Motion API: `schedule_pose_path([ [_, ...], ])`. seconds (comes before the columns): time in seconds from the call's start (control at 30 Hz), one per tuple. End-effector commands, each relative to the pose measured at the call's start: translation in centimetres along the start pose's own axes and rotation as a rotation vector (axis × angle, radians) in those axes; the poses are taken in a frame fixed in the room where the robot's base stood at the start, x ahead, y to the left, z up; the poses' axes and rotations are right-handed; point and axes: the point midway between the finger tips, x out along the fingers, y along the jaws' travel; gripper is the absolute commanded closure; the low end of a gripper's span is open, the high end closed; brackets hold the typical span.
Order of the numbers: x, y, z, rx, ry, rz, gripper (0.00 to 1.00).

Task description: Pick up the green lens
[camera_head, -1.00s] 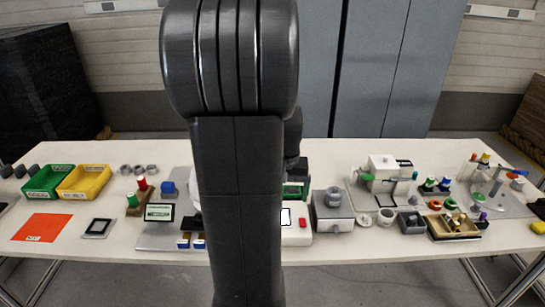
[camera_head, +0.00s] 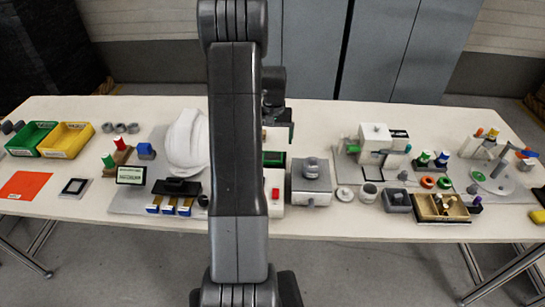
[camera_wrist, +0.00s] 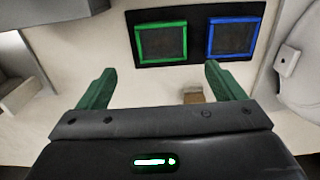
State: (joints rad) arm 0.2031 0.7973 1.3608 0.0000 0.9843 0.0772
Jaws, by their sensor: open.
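My gripper (camera_wrist: 158,68) is open and empty in the wrist view, its two green fingers spread wide. Ahead of the fingers lies a black panel (camera_wrist: 194,59) with two dark squares. One square has a green frame (camera_wrist: 162,42), the other a blue frame (camera_wrist: 232,38). The green-framed square is the only green thing there apart from my fingers; I cannot tell if it is the lens or its marked place. A small brown block (camera_wrist: 193,95) lies close to the right finger. In the head view my arm hides part of the table's middle.
A white helmet shell (camera_head: 186,143) stands left of my arm. A grey box (camera_head: 311,183) stands right of it, with a wooden tray (camera_head: 441,218) farther right. Green (camera_head: 31,137) and yellow (camera_head: 65,140) bins are at the left. In the wrist view a white curved body (camera_wrist: 300,60) is at the right.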

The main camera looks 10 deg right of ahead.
Motion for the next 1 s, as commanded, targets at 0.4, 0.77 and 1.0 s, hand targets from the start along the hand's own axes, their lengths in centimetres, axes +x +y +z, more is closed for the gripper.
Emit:
schedule_pose_path([
  [0.4, 4.2, -0.3, 0.7, -0.001, -0.004, 0.000, 0.11],
  [0.77, 6.7, -0.4, 0.6, 0.000, 0.001, 0.000, 0.11],
  [1.0, 6.7, -0.4, 0.6, 0.000, 0.001, 0.000, 0.36],
])
